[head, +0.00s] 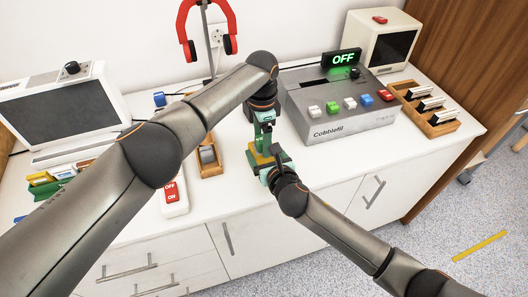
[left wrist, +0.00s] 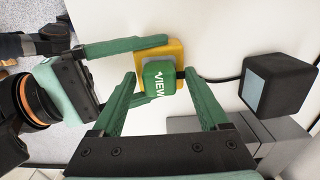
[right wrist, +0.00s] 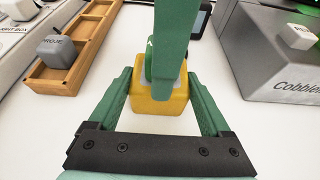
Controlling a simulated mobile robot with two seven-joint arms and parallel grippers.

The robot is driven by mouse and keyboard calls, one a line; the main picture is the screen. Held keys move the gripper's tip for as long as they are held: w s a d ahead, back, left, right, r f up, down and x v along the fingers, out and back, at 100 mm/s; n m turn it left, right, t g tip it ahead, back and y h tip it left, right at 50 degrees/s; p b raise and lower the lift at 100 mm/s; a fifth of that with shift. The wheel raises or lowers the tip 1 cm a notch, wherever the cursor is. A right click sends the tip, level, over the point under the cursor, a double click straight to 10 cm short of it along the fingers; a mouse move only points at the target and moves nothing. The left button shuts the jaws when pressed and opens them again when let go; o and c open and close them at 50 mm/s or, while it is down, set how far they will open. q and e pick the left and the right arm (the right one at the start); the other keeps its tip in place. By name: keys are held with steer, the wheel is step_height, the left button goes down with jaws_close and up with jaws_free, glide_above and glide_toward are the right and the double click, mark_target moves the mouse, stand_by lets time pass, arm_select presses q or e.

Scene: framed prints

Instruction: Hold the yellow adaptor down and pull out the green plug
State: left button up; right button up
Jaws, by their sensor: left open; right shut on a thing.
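The yellow adaptor (right wrist: 158,98) sits on the white counter, and it also shows in the left wrist view (left wrist: 176,50). The green plug (left wrist: 160,78), marked VIEW, is seated on top of it with a dark cable leaving one side. My right gripper (head: 268,168) is shut on the adaptor from the front, one finger on each side. My left gripper (head: 266,138) is above, pointing down, with its open fingers on either side of the plug. In the right wrist view a left finger hides most of the plug (right wrist: 149,66).
The grey Cobblefil box (head: 340,120) with coloured buttons stands close on the right. A wooden tray (head: 210,160) and a red-switched power strip (head: 174,195) lie to the left. The counter's front edge is close.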

stand_by(0.7)
arm_select(q)
jaws_close()
stand_by(0.4)
steer(key=shift+r, duration=0.1)
stand_by(0.3)
steer(key=shift+r, duration=2.85)
arm_select(e)
steer(key=o, duration=1.5)
steer(key=shift+s, duration=0.15)
